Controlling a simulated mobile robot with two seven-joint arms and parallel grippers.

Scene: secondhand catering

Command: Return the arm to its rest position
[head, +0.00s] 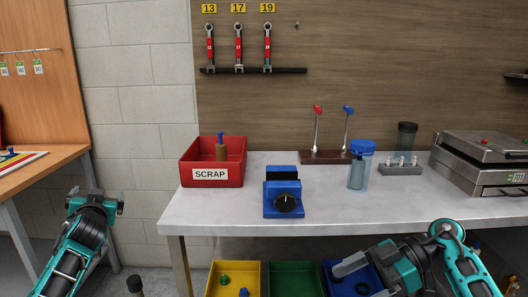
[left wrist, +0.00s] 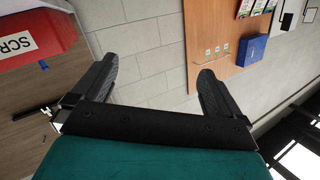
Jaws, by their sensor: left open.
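My left arm, teal and black, stands at the left of the head view, left of the metal-topped bench (head: 330,211) and clear of it. In the left wrist view my left gripper (left wrist: 155,82) is open, its two black fingers spread wide with nothing between them. I cannot make out its fingertips in the head view. My right arm is folded at the lower right. Its gripper (head: 352,264) points left in front of the bench's lower shelf; whether its jaws are open is not clear.
A red SCRAP bin (head: 211,175) and a blue device with a black knob (head: 284,204) stand on the bench. A shaker (head: 359,170) and a steel press (head: 480,158) stand further right. Yellow (head: 211,284) and green (head: 295,279) bins sit below. A wooden table (head: 32,170) is at the left.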

